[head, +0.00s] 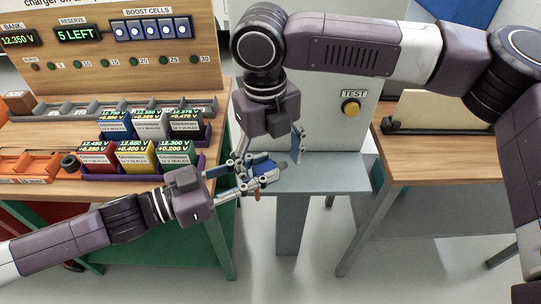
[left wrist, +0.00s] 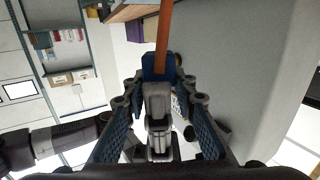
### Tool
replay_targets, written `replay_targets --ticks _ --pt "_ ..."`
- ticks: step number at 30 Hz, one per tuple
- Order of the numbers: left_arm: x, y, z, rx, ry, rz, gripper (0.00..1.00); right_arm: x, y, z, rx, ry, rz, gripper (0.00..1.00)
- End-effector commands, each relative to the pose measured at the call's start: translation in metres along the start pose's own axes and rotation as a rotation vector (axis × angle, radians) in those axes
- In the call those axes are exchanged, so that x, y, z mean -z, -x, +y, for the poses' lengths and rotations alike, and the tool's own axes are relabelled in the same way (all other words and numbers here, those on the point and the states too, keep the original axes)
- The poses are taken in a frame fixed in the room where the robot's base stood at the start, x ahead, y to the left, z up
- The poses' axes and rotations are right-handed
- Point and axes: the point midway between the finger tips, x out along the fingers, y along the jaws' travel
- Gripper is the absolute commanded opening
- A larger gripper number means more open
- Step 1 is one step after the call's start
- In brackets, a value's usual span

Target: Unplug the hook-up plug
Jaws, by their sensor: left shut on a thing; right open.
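The hook-up plug (head: 262,165) is a blue body with grey parts. My left gripper (head: 268,178) is shut on it, in front of the grey panel and above the grey shelf. In the left wrist view the plug (left wrist: 160,72) sits between the fingers (left wrist: 158,112), with an orange cable (left wrist: 164,35) running up from its blue part. My right gripper (head: 270,147) hangs just above the plug, open, with its fingers spread to either side. I cannot tell whether the right fingers touch the plug. No socket is visible around the plug.
A grey panel with a yellow TEST button (head: 351,107) stands behind, with a grey shelf (head: 335,186) below. A wooden bench (head: 215,186) at left holds several coloured battery boxes (head: 125,154) in a purple tray. Another wooden table (head: 430,150) stands right. The floor between is clear.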

Motion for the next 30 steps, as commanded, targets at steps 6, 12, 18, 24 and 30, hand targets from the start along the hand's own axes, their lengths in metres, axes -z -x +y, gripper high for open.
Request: replay_targets --ticks 6,12,18,24,30 --pt "0.0003 0.0 0.0001 0.0 0.0 0.001 0.0 0.0 0.0001 -0.0001 0.0 0.0 0.0 0.66" --pt "0.0003 0.0 0.0001 0.0 0.0 0.001 0.0 0.0 0.0002 -0.0001 0.0 0.0 0.0 0.44" --pt "0.0004 0.0 0.0001 0.0 0.0 0.001 0.29 -0.0001 0.0005 0.0001 -0.001 0.0 0.0 0.27" --pt "0.0003 -0.0001 0.0001 0.0 0.0 0.001 0.46 -0.0001 0.0005 0.0001 0.0 0.0 0.0 0.27" --pt "0.0001 0.0001 0.0 0.0 0.0 0.0 0.46 -0.0001 0.0004 0.0001 0.0 0.0 0.0 0.27"
